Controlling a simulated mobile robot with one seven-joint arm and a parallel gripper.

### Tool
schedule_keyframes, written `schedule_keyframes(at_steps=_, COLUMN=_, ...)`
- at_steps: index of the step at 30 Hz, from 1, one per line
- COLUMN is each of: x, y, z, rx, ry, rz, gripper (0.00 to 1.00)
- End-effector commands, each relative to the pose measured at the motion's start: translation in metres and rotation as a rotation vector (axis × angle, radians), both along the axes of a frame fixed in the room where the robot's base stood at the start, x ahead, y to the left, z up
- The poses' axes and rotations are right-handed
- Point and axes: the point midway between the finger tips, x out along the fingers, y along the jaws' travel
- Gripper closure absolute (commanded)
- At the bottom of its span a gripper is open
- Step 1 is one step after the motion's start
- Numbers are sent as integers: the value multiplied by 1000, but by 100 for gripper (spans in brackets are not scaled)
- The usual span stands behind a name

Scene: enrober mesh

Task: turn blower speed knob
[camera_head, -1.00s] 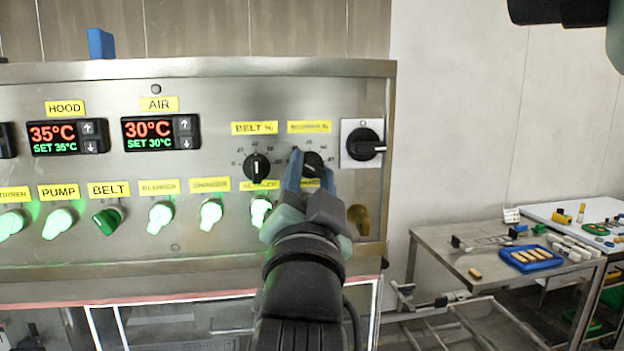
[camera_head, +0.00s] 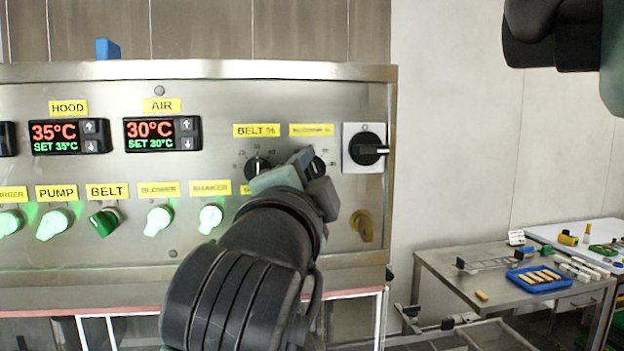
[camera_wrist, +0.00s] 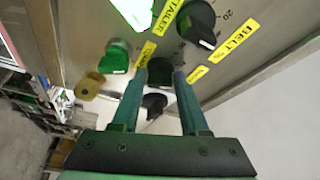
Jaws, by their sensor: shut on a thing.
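The blower speed knob (camera_head: 319,166) is black and sits under a small yellow label on the steel control panel (camera_head: 220,75). My gripper (camera_head: 304,165) is at this knob and covers most of it in the head view. In the wrist view, my gripper (camera_wrist: 160,78) has its two blue-green fingers on either side of the black knob (camera_wrist: 160,68), shut on it. The knob's pointer is hidden, so its setting cannot be read.
The black BELT % knob (camera_head: 257,166) is close on the left. A black rotary switch (camera_head: 366,149) is on the right, with a yellowish key-like knob (camera_head: 362,225) below. Green-lit knobs (camera_head: 159,219) line the lower row. A metal table (camera_head: 450,262) stands at right.

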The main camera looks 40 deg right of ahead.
Motion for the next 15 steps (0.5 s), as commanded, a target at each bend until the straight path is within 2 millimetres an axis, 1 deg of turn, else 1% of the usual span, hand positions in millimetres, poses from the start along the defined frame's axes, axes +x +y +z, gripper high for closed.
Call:
schedule_keyframes(at_steps=13, x=1, y=0, z=-1, rx=10, ry=-3, rz=1, gripper=100)
schedule_keyframes(at_steps=14, x=1, y=0, z=-1, rx=10, ry=-3, rz=1, gripper=52)
schedule_keyframes(at_steps=15, x=1, y=0, z=-1, rx=10, ry=-3, rz=1, gripper=45)
